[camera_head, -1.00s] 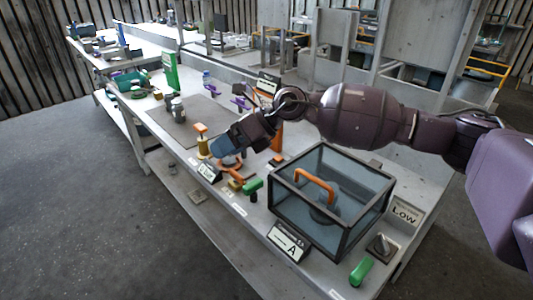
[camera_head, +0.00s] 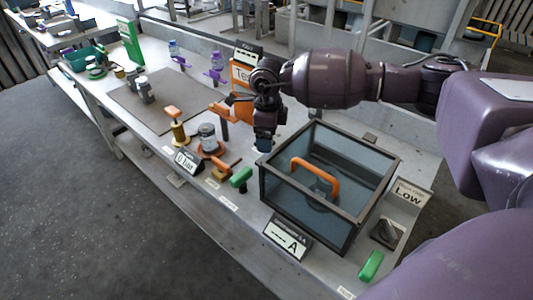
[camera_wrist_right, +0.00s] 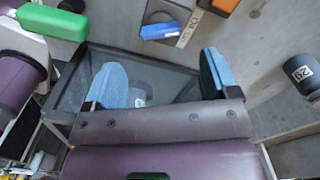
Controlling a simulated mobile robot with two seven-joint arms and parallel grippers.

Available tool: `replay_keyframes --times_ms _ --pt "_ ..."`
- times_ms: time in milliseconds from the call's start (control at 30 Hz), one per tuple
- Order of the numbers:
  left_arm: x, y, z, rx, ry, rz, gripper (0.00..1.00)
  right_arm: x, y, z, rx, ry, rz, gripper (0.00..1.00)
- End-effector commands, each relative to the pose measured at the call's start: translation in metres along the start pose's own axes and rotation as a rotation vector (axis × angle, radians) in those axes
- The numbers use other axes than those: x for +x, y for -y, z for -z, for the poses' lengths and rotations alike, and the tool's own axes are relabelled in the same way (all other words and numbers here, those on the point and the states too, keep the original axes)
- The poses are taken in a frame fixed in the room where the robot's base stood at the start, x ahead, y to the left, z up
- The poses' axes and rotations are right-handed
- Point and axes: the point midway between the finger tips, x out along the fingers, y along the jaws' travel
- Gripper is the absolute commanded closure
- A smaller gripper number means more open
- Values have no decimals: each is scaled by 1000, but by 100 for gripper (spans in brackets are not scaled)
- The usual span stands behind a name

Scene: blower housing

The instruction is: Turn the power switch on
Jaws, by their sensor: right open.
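I cannot tell for sure which control is the power switch. A dark switch with a knob on a square plate (camera_head: 387,233) sits at the right end of the bench, below a "Low" sign (camera_head: 409,192). A green handle (camera_head: 371,265) is in front of it. Another green handle (camera_head: 241,177) stands left of the glass-sided box (camera_head: 330,233). My right gripper (camera_head: 265,143) points down by the box's back left corner. In the right wrist view its blue fingers (camera_wrist_right: 168,80) are apart with nothing gripped; a green handle (camera_wrist_right: 52,22) is at the top left. My left gripper is not in view.
A grey canister (camera_head: 208,137) and a yellow post with an orange top (camera_head: 178,128) stand to the left. A grey mat (camera_head: 150,115) has free room.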

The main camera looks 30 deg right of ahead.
Motion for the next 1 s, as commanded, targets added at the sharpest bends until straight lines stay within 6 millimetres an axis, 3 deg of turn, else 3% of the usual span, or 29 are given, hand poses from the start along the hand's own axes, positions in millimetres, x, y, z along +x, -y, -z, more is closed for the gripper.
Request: replay_keyframes --times_ms 100,400,867,1000 --pt "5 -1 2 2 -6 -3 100 25 -1 0 -1 -2 -5 19" --pt "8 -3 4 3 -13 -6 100 64 -1 -1 -1 1 -3 19" --pt "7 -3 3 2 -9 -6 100 71 0 -1 -1 2 -1 19" --pt "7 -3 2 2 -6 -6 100 71 0 -1 -1 2 -1 41"
